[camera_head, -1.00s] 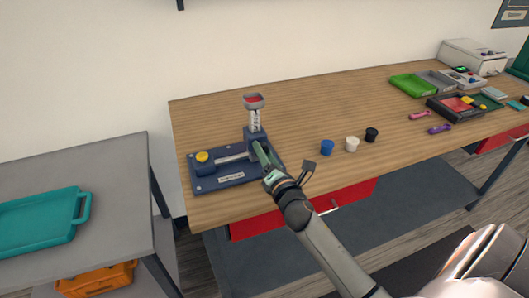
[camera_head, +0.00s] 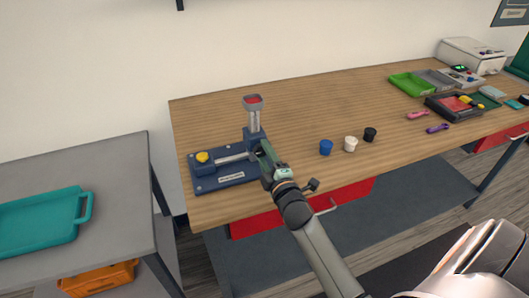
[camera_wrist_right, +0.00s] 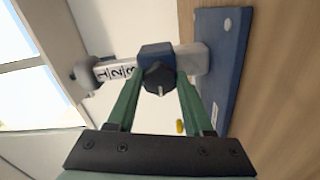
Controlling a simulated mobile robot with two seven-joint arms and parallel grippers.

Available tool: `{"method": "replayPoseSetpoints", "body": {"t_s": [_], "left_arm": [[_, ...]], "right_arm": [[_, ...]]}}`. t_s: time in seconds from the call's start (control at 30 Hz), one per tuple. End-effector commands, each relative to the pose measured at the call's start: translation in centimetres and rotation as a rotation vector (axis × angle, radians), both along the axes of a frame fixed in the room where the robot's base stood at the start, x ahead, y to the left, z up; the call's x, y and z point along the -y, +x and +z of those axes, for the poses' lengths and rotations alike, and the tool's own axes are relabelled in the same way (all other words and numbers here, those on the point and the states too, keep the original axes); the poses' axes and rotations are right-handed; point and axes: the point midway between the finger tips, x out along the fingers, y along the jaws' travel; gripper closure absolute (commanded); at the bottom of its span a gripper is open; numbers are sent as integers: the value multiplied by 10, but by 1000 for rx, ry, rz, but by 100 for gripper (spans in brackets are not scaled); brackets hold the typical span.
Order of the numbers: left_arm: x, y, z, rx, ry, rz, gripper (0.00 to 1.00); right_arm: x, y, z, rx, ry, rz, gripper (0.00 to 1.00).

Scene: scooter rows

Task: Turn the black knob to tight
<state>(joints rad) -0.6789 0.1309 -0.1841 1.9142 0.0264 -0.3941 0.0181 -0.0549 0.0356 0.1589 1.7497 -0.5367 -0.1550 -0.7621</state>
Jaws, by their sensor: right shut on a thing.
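The black knob (camera_wrist_right: 158,77) sits on the side of a blue block (camera_wrist_right: 156,50) on the upright numbered post, and a pale mark on it points down in the right wrist view. My right gripper (camera_wrist_right: 159,82) has its green fingers on both sides of the knob and is shut on it. In the head view my right gripper (camera_head: 264,149) is at the front of the post (camera_head: 254,121), and the knob is hidden there. The post rises from a blue base (camera_head: 225,181) with a yellow knob (camera_head: 203,157). My left gripper is not in view.
Blue (camera_head: 326,147), white (camera_head: 350,144) and black (camera_head: 370,135) cups stand to the right on the wooden table (camera_head: 310,105). Trays and small tools lie at the far right. A grey table with a teal tray (camera_head: 40,217) stands at the left.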

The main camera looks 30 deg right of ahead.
Motion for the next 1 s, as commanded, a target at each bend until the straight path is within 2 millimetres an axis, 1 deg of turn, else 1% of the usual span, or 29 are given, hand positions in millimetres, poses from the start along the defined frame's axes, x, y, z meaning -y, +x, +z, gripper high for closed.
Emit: {"method": "replayPoseSetpoints", "body": {"t_s": [0.6, 1.0], "left_arm": [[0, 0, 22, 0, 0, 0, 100], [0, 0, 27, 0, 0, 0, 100]], "right_arm": [[-1, 0, -1, 134, 572, -1, 100], [-2, 0, -3, 223, 939, 0, 100]]}}
